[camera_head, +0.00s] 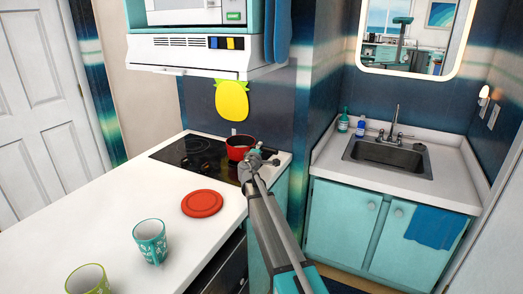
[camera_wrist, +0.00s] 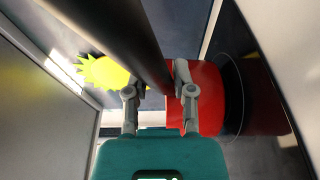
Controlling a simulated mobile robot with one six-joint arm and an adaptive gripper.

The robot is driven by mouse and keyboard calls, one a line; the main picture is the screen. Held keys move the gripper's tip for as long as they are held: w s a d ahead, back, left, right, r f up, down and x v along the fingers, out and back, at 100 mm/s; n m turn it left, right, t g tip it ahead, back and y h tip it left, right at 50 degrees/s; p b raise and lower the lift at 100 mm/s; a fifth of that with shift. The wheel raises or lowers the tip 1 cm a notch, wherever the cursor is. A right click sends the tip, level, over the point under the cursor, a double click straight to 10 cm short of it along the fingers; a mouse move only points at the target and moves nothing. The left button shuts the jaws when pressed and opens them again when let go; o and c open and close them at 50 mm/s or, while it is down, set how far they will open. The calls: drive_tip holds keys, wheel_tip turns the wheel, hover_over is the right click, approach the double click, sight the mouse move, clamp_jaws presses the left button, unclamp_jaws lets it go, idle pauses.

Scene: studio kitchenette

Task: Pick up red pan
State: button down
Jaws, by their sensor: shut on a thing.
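The red pan (camera_head: 237,154) is at the right end of the black cooktop in the head view, upright with its open top showing. I cannot tell whether its base touches the cooktop. In the wrist view its red side (camera_wrist: 212,88) is right of my fingers, and a dark handle runs from the upper left down between them. My gripper (camera_head: 259,160) is beside the pan at its right. In the wrist view my gripper (camera_wrist: 156,88) is shut on the pan's handle. The handle's join to the pan is hidden by a finger.
A round red lid-like disc (camera_head: 202,203) lies on the white counter (camera_head: 120,205). A teal cup (camera_head: 150,241) and a green cup (camera_head: 88,280) stand nearer. The black cooktop (camera_head: 190,152) lies under a white hood (camera_head: 190,54). A yellow pineapple shape (camera_head: 232,100) hangs behind the pan.

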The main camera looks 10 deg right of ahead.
wheel_tip(320, 180, up, 2)
drive_tip(key=shift+r+p, duration=0.1)
drive_tip(key=shift+p, duration=0.65)
drive_tip(key=s+d+r+p, duration=0.5)
drive_tip(key=s+r+p, duration=0.4)
drive_tip(key=s, duration=0.4)
drive_tip(key=shift+r, duration=0.15)
idle(0.3)
